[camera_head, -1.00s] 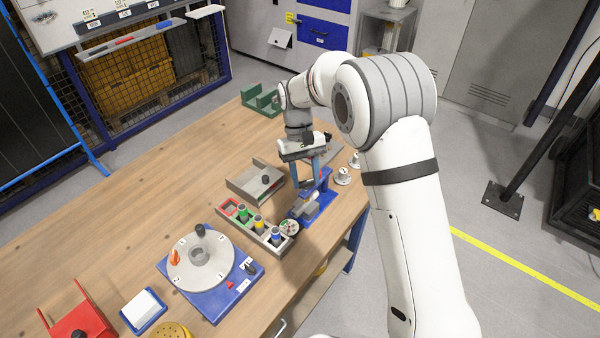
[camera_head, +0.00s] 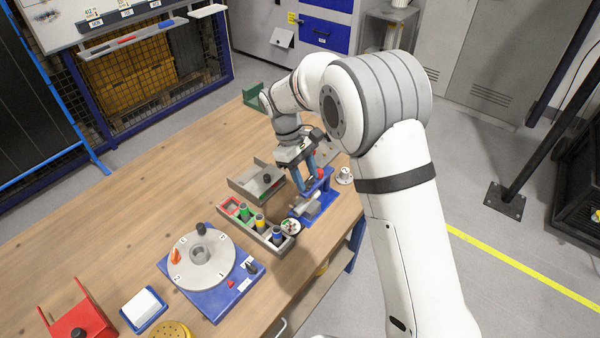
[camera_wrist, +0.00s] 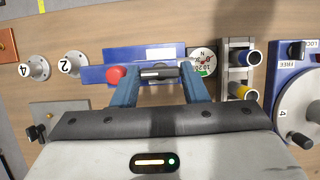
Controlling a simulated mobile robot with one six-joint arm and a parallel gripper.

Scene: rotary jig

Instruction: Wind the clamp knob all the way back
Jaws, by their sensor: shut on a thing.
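The blue clamp (camera_head: 323,203) stands near the right edge of the bench. It also shows in the wrist view (camera_wrist: 150,53). My gripper (camera_head: 308,187) reaches down over it. In the wrist view, the two blue fingers of my gripper (camera_wrist: 160,76) stand on both sides of a short dark bar with a light middle, the clamp knob (camera_wrist: 160,73), and are shut on its ends. A red ball-like part (camera_wrist: 115,73) lies just left of the left finger. The fingertips partly hide the knob's ends. In the head view the knob is too small to make out.
A round dial (camera_wrist: 203,62) is close beside the clamp. A grey rack (camera_head: 272,244) with coloured cylinders and a blue rotary jig (camera_head: 213,303) lie front left. A white numbered knob (camera_head: 344,176) stands to the right.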

